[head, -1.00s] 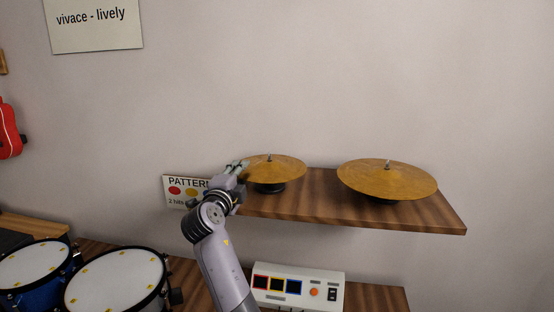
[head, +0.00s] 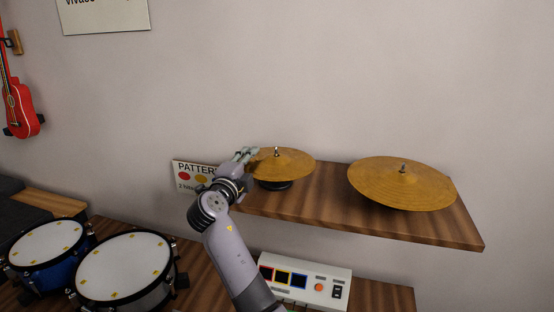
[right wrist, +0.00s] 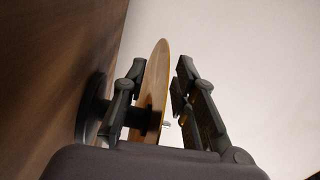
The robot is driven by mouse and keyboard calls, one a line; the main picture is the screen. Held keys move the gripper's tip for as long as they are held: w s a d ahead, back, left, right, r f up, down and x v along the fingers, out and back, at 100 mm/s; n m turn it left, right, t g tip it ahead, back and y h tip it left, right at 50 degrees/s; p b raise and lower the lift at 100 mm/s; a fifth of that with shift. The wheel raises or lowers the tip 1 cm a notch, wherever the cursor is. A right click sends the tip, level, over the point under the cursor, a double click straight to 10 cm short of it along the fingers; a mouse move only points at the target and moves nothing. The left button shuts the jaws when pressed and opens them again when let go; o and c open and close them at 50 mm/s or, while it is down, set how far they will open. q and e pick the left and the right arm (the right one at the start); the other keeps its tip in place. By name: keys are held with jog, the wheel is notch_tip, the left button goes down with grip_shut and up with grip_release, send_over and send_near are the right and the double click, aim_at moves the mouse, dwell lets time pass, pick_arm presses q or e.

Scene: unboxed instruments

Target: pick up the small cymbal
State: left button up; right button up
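The small cymbal (head: 287,163) is a golden disc on a black stand (head: 272,184) at the left end of the wooden shelf. My right gripper (head: 247,154) is at its left edge in the head view. In the right wrist view, the cymbal (right wrist: 157,75) stands edge-on between the two fingers of my right gripper (right wrist: 160,90). The fingers are apart; a gap shows between the cymbal and the right finger. The left finger is close to the cymbal's underside, and I cannot tell whether it touches. My left gripper is not in view.
A larger cymbal (head: 402,184) sits farther right on the shelf (head: 325,205). A pattern card (head: 188,174) is behind my arm. Below are a control box (head: 305,281) and drums (head: 124,270). The space above the shelf is free.

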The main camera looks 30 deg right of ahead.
jog(key=shift+c, duration=0.6)
jog(key=shift+w+d, duration=0.1)
jog(key=shift+d, duration=0.05)
jog(key=shift+c, duration=1.4)
grip_shut()
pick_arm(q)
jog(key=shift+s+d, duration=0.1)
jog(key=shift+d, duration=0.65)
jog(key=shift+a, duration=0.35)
